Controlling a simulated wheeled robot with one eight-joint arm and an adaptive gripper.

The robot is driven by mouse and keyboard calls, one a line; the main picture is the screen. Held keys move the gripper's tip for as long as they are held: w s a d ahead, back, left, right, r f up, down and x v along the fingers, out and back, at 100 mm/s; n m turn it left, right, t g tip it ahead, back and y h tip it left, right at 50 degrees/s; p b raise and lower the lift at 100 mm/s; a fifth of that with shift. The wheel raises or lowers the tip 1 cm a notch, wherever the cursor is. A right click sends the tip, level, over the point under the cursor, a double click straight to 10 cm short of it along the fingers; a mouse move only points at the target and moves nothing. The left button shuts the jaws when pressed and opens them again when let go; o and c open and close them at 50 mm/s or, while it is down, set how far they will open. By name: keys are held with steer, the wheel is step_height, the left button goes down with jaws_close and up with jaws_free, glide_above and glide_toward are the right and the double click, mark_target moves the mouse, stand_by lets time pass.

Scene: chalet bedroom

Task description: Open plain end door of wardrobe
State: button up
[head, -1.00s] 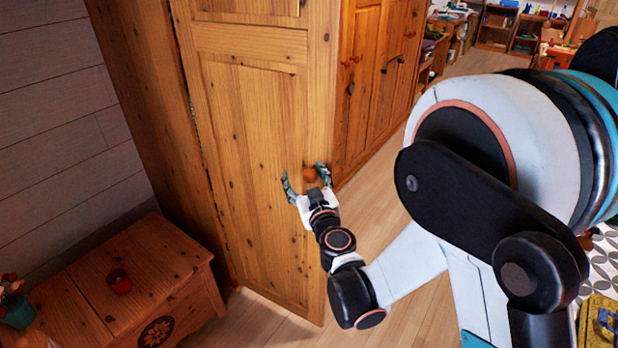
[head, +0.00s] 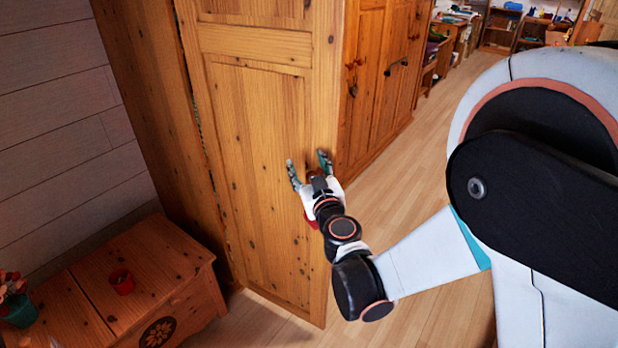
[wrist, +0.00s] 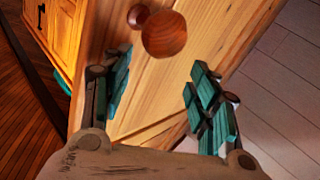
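The plain end door (head: 265,130) of the wardrobe is a tall pine panel at the centre of the head view. A narrow dark gap (head: 204,150) runs along its left edge; I cannot tell whether the door is ajar. My gripper (head: 309,163) is in front of the door near its right edge, with its fingers apart. In the wrist view, a round wooden knob (wrist: 164,34) stands out from the door, past the fingertips of my gripper (wrist: 160,65). The fingers do not hold it. My gripper hides the knob in the head view.
The wardrobe's other doors (head: 378,85), with small knobs, run back to the right. Bare plank floor (head: 440,150) lies right of the wardrobe.

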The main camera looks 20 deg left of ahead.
step_height(320, 180, up, 6)
steer(key=shift+d+r, duration=0.1)
steer(key=shift+d, duration=0.1)
stand_by(0.4)
